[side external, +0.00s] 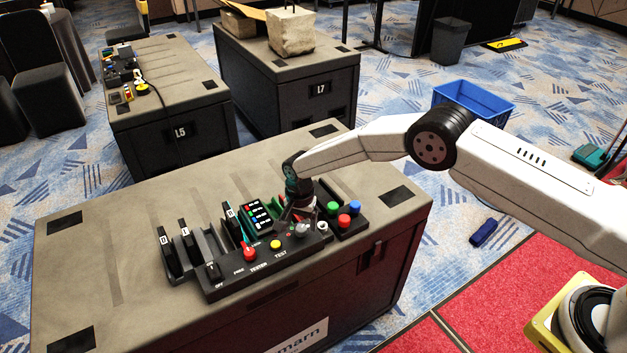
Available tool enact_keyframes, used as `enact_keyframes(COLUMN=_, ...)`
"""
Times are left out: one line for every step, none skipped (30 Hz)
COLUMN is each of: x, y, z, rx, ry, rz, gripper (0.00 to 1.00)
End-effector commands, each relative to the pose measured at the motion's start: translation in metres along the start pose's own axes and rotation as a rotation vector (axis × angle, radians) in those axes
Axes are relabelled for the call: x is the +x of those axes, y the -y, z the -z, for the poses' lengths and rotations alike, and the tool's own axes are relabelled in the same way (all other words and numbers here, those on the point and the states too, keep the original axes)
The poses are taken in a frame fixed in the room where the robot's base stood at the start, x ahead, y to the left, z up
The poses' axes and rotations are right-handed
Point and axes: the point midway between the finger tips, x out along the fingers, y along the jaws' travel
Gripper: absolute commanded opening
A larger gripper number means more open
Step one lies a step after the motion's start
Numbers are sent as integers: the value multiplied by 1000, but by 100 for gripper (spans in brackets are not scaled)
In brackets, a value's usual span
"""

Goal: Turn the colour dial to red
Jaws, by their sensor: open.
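A black control panel (225,287) lies on the near case. My gripper (295,222) is low over the panel's right end, fingers pointing down, open. Small coloured marks (302,231) show right beside the fingers. They may belong to the colour dial, but my gripper hides most of that spot. I cannot tell the dial's setting, or whether the fingers touch or straddle it. A small white knob (322,226) stands just right of the gripper.
Left of my gripper are a yellow button (276,244), a red knob (249,253) and a black switch (213,271). A box with green (332,208), red (344,220) and blue (354,207) buttons stands close on the right. Upright modules (188,245) stand behind the panel.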

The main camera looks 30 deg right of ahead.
Motion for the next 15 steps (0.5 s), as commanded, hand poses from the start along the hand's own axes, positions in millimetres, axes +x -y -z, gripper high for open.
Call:
enact_keyframes(x=5, y=0, z=0, rx=0, ry=0, rz=-1, gripper=81)
enact_keyframes(x=7, y=0, z=0, rx=0, ry=0, rz=-1, gripper=81)
enact_keyframes(x=10, y=0, z=0, rx=0, ry=0, rz=0, gripper=81)
enact_keyframes(x=12, y=0, z=0, rx=0, ry=0, rz=0, gripper=81)
enact_keyframes(x=13, y=0, z=0, rx=0, ry=0, rz=0, gripper=81)
enact_keyframes(x=15, y=0, z=0, rx=0, ry=0, rz=0, gripper=81)
enact_keyframes(x=16, y=0, z=0, rx=0, ry=0, rz=0, gripper=81)
enact_keyframes(x=16, y=0, z=0, rx=0, ry=0, rz=0, gripper=81)
enact_keyframes(x=17, y=0, z=0, rx=0, ry=0, rz=0, gripper=81)
enact_keyframes(x=18, y=0, z=0, rx=0, ry=0, rz=0, gripper=81)
enact_keyframes(x=18, y=0, z=0, rx=0, ry=0, rz=0, gripper=81)
enact_keyframes(x=18, y=0, z=0, rx=0, ry=0, rz=0, gripper=81)
enact_keyframes(x=18, y=0, z=0, rx=0, ry=0, rz=0, gripper=81)
enact_keyframes(x=18, y=0, z=0, rx=0, ry=0, rz=0, gripper=81)
enact_keyframes(x=18, y=0, z=0, rx=0, ry=0, rz=0, gripper=81)
